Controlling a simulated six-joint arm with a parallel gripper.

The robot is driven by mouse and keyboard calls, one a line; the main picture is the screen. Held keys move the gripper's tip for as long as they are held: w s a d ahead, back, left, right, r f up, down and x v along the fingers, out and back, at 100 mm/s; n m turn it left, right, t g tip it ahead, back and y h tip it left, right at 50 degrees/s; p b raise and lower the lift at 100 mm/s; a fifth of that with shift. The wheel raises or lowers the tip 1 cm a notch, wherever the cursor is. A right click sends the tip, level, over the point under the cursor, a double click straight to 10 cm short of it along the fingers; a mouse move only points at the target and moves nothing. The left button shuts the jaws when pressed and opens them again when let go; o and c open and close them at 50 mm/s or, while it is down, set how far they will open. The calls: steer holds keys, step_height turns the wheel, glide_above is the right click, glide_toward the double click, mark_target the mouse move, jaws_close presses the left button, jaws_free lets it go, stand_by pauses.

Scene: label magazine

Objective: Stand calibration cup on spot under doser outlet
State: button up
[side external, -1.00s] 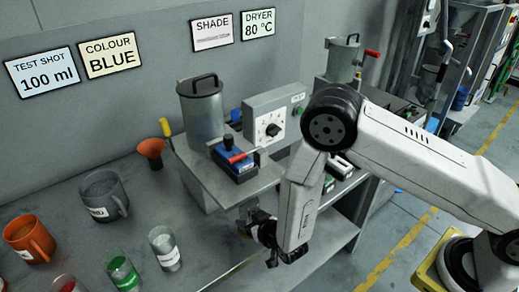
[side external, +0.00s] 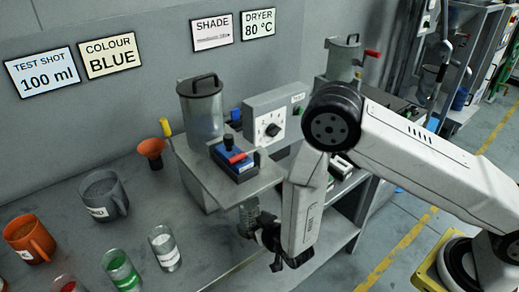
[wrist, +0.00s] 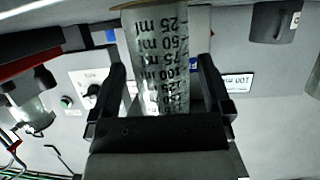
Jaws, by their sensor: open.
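The calibration cup (wrist: 158,45), clear with a dark ml scale, is between my gripper's (wrist: 161,66) fingers in the wrist view. Its print is upside down there, with the 25 ml end at the picture's top. Gaps show between the cup and both fingers; my gripper is open around it. In the side view my gripper (side external: 268,238) is low at the front of the doser stand, with a greyish cup shape (side external: 248,216) beside it. The doser has a lidded hopper (side external: 201,108) and a blue unit (side external: 235,160). The outlet and spot are not clearly visible.
A control box (side external: 272,126) with a dial stands behind the blue unit. On the bench at left are an orange jug (side external: 30,240), a grey jug (side external: 103,197), an orange funnel (side external: 151,149) and glass jars, one labelled green (side external: 122,272) and one clear (side external: 164,248).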

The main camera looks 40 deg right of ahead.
steer(key=shift+v, duration=3)
steer(key=shift+w+d, duration=0.1)
steer(key=shift+w+d+r+g, duration=0.3)
steer(key=shift+w+r+g, duration=0.2)
steer(key=shift+r, duration=0.2)
steer(key=s+d+r+g, duration=0.9)
steer(key=s+d+r, duration=0.2)
steer(key=d+r, duration=0.2)
steer(key=shift+s+d+r+n+g+y, duration=0.3)
steer(key=shift+d+r+g+y, duration=0.1)
steer(key=shift+d, duration=0.5)
